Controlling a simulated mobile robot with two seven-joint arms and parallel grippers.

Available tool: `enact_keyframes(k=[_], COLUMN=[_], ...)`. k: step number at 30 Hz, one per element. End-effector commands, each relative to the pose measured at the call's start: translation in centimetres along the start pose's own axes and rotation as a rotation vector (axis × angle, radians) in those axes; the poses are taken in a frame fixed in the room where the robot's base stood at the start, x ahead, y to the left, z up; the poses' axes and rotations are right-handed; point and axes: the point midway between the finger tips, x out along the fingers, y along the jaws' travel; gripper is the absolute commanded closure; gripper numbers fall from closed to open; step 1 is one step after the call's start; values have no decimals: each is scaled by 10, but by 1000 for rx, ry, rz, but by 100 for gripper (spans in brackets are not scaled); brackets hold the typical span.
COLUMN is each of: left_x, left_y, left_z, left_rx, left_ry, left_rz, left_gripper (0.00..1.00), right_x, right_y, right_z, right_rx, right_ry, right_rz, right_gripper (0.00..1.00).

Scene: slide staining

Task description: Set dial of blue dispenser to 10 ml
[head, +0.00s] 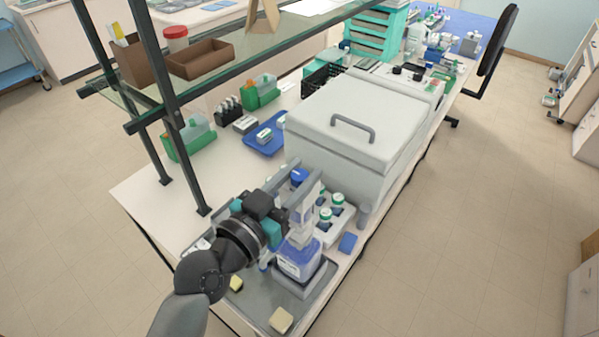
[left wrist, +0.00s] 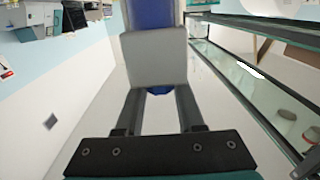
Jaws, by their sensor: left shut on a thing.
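The blue dispenser (head: 297,262) is a bottle with blue contents and a pale upper body, standing on a grey tray near the bench's front. Its blue top (head: 299,176) shows between the fingers of my left gripper (head: 304,184). My left gripper is shut on the dispenser's upper part. In the left wrist view its two dark fingers (left wrist: 158,108) reach to a pale grey block (left wrist: 155,55) with a blue part (left wrist: 150,14) beyond it. The dial and its setting cannot be read. My right gripper is not in view.
A large white lidded box (head: 350,125) stands just behind. Several green-capped bottles sit in a white rack (head: 330,232) beside the dispenser. A blue block (head: 348,242) lies near the edge. A glass shelf on dark posts (head: 172,110) rises at left. Yellow sponges (head: 281,320) lie on the tray (head: 255,300).

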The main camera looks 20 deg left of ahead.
Motion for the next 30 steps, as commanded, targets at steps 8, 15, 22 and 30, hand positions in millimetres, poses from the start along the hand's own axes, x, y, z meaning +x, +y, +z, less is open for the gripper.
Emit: enact_keyframes(k=[8, 15, 22, 30], left_x=[0, 0, -1, -24], left_y=[0, 0, 0, 0], left_z=[0, 0, 0, 3], left_rx=[0, 0, 1, 2], left_ry=[1, 0, -1, -4], left_rz=[0, 1, 1, 2], left_gripper=[42, 32, 32, 32], right_x=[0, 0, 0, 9], right_y=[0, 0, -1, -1], right_z=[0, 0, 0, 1], right_rx=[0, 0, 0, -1], right_ry=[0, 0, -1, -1], right_rz=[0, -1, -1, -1], right_gripper=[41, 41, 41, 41])
